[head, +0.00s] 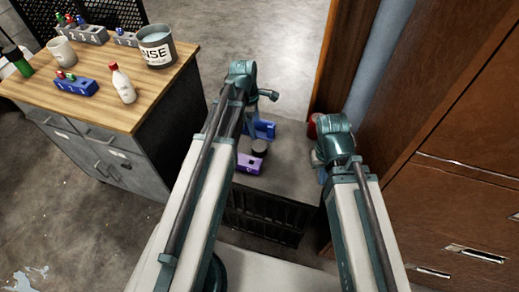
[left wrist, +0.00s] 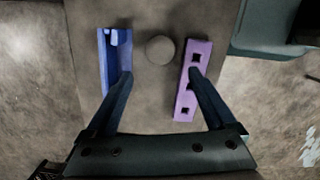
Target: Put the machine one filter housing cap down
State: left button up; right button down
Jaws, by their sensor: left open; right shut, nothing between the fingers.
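A round dark cap-like piece (head: 259,147) stands on a grey surface between a blue holder (head: 265,129) and a purple holder (head: 249,164). In the left wrist view the round piece (left wrist: 160,49) shows from above, with the blue holder (left wrist: 113,62) to its left and the purple holder (left wrist: 188,100) to its right. My left gripper (left wrist: 159,75) is open and empty above them, its fingers spread either side of the round piece and apart from it. My right gripper (head: 317,158) is shut and empty at the right, its fingertips mostly hidden by my arm.
A wooden-topped bench (head: 95,105) at the left carries a bucket (head: 157,48), a white bottle (head: 123,84), a mug (head: 62,52) and small racks. A brown drawer cabinet (head: 450,150) stands close on the right. A red object (head: 313,126) is near my right gripper.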

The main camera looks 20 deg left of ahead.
pick_arm(q)
jog(key=f+b, duration=0.4)
jog(key=f, duration=0.1)
jog(key=d+f+b, duration=0.1)
jog(key=f+b, duration=0.1)
jog(key=b, duration=0.1)
jog(key=shift+f, duration=0.35)
pick_arm(e)
send_over(314, 201)
notch_tip(314, 201, down, 8)
jog(key=shift+w+a+r, duration=0.1)
jog(key=shift+a+r, duration=0.05)
pick_arm(q)
jog(key=shift+f, duration=0.1)
jog(key=f+b, duration=0.5)
jog(key=shift+w+d, duration=0.1)
jog(key=shift+d, duration=0.25)
pick_arm(e)
notch_tip(314, 201, down, 5)
jog(key=shift+f, duration=0.15)
pick_arm(q)
jog(key=c, duration=1.2)
jog(key=shift+r, duration=0.1)
jog(key=shift+c, duration=0.2)
jog(key=shift+r, duration=0.1)
pick_arm(e)
jog(key=shift+r, duration=0.25)
